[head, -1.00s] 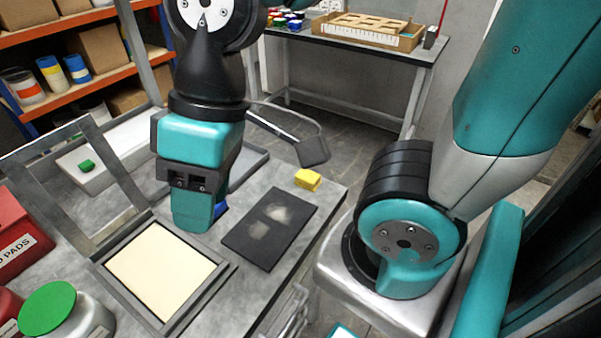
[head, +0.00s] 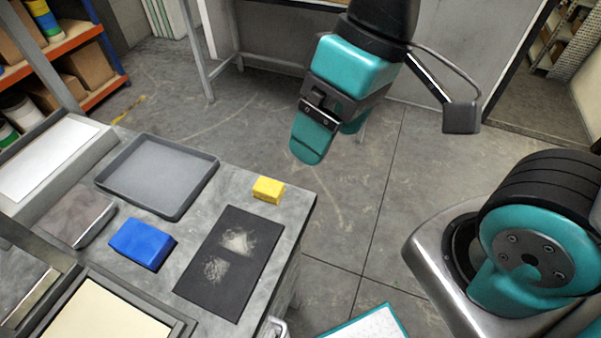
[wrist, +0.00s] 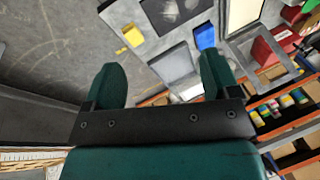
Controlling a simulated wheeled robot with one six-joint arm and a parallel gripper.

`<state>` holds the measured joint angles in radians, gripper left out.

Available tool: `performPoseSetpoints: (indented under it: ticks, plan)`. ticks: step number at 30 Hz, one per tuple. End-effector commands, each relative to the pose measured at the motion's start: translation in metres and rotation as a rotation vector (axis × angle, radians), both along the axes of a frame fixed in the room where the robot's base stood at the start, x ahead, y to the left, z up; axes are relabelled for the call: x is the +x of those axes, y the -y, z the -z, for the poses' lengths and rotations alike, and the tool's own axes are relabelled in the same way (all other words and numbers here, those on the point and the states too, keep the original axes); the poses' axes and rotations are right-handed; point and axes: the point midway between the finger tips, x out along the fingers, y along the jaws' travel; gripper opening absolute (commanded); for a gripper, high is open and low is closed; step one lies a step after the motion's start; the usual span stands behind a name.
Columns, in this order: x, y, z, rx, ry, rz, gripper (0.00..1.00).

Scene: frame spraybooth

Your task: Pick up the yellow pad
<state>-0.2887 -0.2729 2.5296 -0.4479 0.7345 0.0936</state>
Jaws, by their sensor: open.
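The yellow pad (head: 268,189) is a small block lying on the grey bench top near its far right corner, just beyond a dark mat. It also shows in the wrist view (wrist: 133,35), ahead of the fingers and between them, some way off. My gripper (head: 312,150) is in the air past the far edge of the bench, to the right of the pad and apart from it. In the wrist view its two green fingers (wrist: 165,85) stand wide apart with nothing between them.
On the bench are a blue block (head: 142,243), a dark mat (head: 204,276) with pale dust marks, a shallow grey tray (head: 112,177) and a framed panel (head: 173,322). Shelving (head: 84,62) stands at the left. Open floor lies right of the bench.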

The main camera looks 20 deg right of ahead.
Motion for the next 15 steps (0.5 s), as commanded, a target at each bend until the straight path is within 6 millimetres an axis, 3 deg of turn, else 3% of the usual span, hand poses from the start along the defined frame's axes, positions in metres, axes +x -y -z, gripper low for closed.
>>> performPoseSetpoints:
  ticks: [9,15]
  plan:
    - [0.084,-0.035,0.033,-0.211,-0.203,0.772,0.89]
    - [0.116,-0.058,0.056,-0.283,-0.221,1.176,0.89]
